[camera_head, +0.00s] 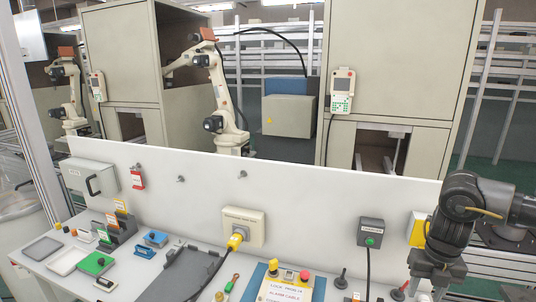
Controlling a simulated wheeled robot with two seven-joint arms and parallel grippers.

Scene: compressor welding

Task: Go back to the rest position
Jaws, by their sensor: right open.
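My right gripper (424,290) is at the lower right of the head view, at the end of my black right arm. It hangs over the right end of the white bench, and its fingers are open and partly cut off or dark at the lower edge. I see nothing held in it. My left arm and left gripper are not in view.
A white panel (310,205) stands behind the bench, with a yellow plug (236,241) and a grey box with a green button (371,232). A blue-edged control board (262,287) and a grey tray (182,275) lie in front. White robot arms stand behind.

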